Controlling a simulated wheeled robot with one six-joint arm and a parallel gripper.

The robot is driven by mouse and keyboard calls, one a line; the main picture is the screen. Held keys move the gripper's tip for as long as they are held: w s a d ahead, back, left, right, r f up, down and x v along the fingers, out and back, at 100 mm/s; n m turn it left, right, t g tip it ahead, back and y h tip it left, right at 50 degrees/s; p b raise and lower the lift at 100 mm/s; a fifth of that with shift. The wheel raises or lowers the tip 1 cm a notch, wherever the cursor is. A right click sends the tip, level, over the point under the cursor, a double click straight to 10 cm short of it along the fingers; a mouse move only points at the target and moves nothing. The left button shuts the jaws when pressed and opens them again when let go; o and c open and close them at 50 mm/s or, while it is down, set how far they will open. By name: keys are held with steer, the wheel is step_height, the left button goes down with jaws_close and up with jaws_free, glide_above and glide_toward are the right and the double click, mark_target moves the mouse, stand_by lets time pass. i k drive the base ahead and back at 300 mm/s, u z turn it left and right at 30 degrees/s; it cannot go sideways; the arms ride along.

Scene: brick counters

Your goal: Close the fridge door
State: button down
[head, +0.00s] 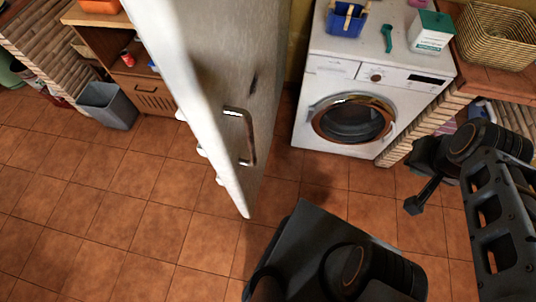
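The fridge door (225,60) stands open, jutting toward me in the middle of the head view. It shows nearly edge-on, with its grey outer face turned to the right and its white inner side to the left. A metal handle (249,136) sits on the outer face near the free edge. The fridge body is not clearly in view. My gripper (415,204) is at the right, in front of the washing machine and apart from the door. Only a dark finger shows clearly, so its opening cannot be judged.
A white washing machine (317,104) stands behind, to the right of the door. A brick counter with a wicker basket (497,35) is at the far right. A grey bin (107,107) stands by a wooden cabinet (145,94) at left. The tiled floor (120,215) left of the door is clear.

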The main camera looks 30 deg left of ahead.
mark_target(216, 59)
steer(key=z, duration=0.05)
steer(key=k, duration=0.85)
steer(key=u, duration=1.65)
steer(key=i, duration=0.5)
